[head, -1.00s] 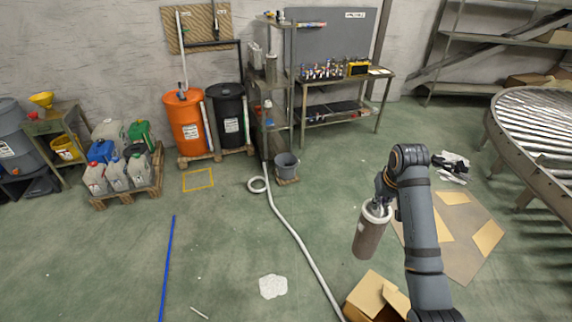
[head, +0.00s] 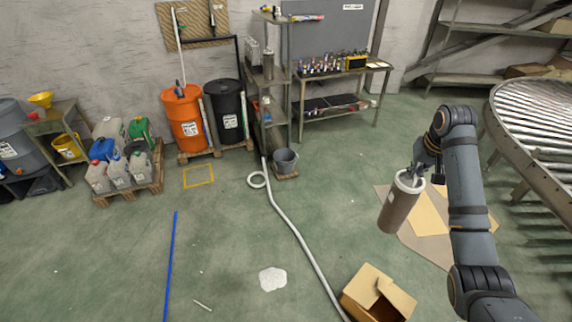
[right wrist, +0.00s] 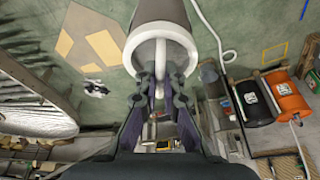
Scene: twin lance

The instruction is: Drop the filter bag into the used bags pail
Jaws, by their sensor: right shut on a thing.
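The filter bag (head: 400,205) is a brown cylinder with a pale ring at its top. A grey pail (head: 285,162), likely the used bags pail, stands on a small wooden base beside the shelf rack. It is well to the left of and beyond the bag, and no label on it is readable. My left gripper is out of view.
A white hose (head: 292,230) runs along the floor between the pail and the bag. An open cardboard box (head: 365,290) is below the bag in the picture. A roller conveyor (head: 540,120) stands at right. Orange (head: 185,120) and black (head: 224,112) drums stand left of the rack.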

